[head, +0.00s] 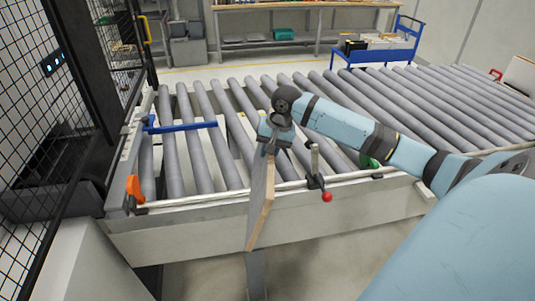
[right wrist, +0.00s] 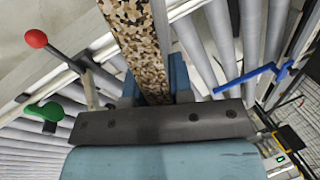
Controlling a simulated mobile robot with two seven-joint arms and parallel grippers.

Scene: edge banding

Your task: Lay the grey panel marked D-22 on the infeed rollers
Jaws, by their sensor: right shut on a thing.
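A panel (head: 260,205) hangs from my right gripper (head: 270,147), tilted steeply and seen nearly edge-on in front of the roller conveyor's near rail. In the right wrist view its speckled chipboard edge (right wrist: 140,40) runs up between the two fingers (right wrist: 155,88), which are shut on it. Its broad face barely shows, so I cannot read a D-22 mark or confirm its colour. The grey infeed rollers (head: 203,120) lie behind and left of the gripper, and no panel lies on them. My left gripper is not in view.
A red-knobbed lever (head: 326,196) stands on the near rail, just right of the panel. A blue bar (head: 185,127) crosses the left rollers. An orange handle (head: 134,187) is at the left corner. A mesh fence (head: 30,110) borders the left. A blue cart (head: 378,54) stands behind.

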